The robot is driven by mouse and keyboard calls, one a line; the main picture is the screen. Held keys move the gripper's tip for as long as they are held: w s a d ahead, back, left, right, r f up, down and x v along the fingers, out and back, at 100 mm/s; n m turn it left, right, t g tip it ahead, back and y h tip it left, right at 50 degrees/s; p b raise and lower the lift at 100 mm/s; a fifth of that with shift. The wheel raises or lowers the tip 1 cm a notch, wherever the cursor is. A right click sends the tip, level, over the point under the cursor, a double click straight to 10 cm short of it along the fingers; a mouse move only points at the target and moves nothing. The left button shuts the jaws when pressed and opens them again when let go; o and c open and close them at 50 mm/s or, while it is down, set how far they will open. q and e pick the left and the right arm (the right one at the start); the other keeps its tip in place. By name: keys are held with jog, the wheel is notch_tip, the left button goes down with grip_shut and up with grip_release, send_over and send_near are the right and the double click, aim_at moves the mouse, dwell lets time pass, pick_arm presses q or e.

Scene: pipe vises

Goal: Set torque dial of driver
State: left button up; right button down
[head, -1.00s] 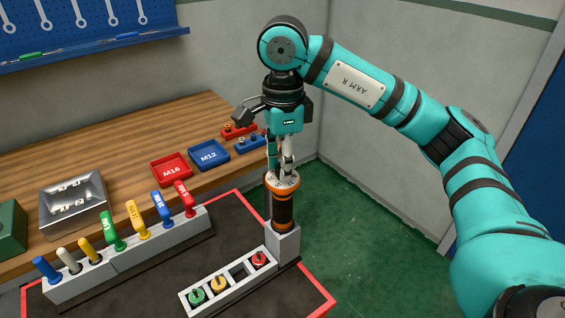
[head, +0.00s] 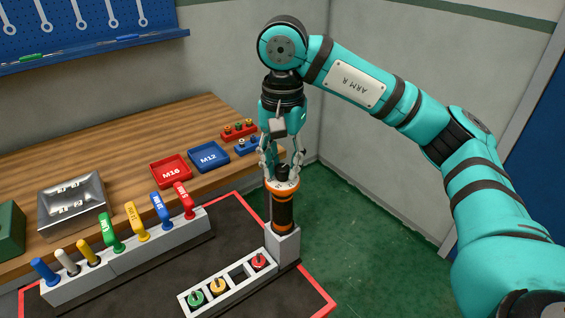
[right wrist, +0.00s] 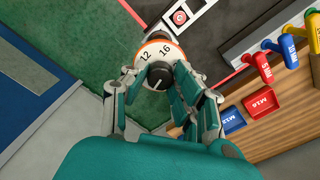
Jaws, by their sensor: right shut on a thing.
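The driver (head: 283,212) stands upright in a grey holder (head: 284,246), with a black body and orange bands. On its top is a white dial face with a black knob (head: 283,171). In the right wrist view the knob (right wrist: 159,76) has a pale line, and the face reads 12 at left and 16 at right. I cannot tell which number the line points to. My right gripper (head: 282,168) comes down from above, its fingers on both sides of the knob and shut on it. My left gripper is not in view.
A rack (head: 128,258) of coloured hex-key handles stands at left. A tray (head: 212,297) with green, yellow and red round pieces and one empty slot lies in front. Red M16 (head: 171,170) and blue M12 (head: 208,156) trays sit on the wooden bench.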

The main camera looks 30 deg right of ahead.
aim_at(283, 167)
jog(key=shift+n, duration=1.1)
dwell(0.9)
jog(key=c, duration=1)
grip_release()
notch_tip(283, 167, up, 12)
